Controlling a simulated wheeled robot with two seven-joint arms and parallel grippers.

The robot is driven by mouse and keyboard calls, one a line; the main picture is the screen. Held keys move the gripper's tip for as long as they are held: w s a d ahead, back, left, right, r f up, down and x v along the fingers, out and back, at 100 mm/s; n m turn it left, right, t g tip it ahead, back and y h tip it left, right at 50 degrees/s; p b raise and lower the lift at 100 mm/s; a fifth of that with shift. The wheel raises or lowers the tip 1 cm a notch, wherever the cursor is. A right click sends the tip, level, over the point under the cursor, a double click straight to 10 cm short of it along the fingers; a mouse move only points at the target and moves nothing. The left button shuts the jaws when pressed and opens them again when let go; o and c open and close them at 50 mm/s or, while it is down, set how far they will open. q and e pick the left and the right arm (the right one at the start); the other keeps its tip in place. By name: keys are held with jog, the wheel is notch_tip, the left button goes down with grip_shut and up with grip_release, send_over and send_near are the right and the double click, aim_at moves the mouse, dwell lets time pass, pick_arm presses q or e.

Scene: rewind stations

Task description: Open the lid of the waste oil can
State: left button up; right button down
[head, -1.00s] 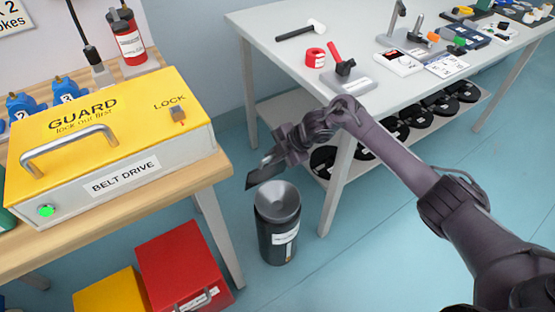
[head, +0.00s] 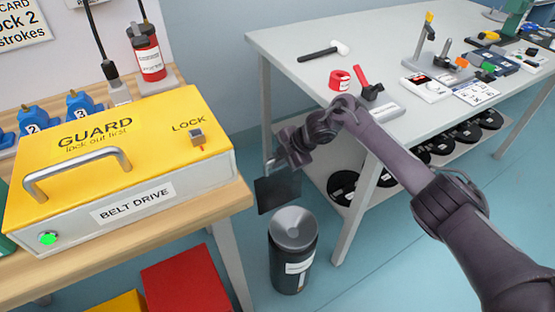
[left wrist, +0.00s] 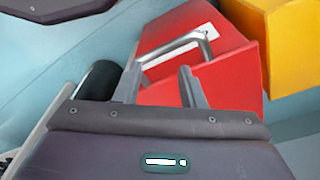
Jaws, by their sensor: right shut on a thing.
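The waste oil can (head: 291,262) is a dark cylinder with a white label and a grey dished top (head: 293,227). It stands on the floor between the two tables. My right gripper (head: 279,165) is shut on a dark, flat, square panel (head: 278,192), which hangs tilted above and slightly left of the can's top, apart from it in the picture. The fingertips are small and hard to make out. In the left wrist view, my left gripper (left wrist: 160,88) is open and empty, fingers apart. A dark cylinder (left wrist: 98,82) beside it appears to be the can.
A red box (head: 187,283) with a metal handle (left wrist: 185,46) sits left of the can; a yellow box (left wrist: 290,40) is beside it. The yellow belt-drive guard (head: 115,150) is on the wooden bench. The white table (head: 300,75) holds tools; black reels lie on its lower shelf.

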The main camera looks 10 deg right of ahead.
jog(key=shift+a+r, duration=0.1)
jog(key=shift+r, duration=0.05)
jog(key=c, duration=1.5)
grip_release()
jog(key=shift+o, duration=0.2)
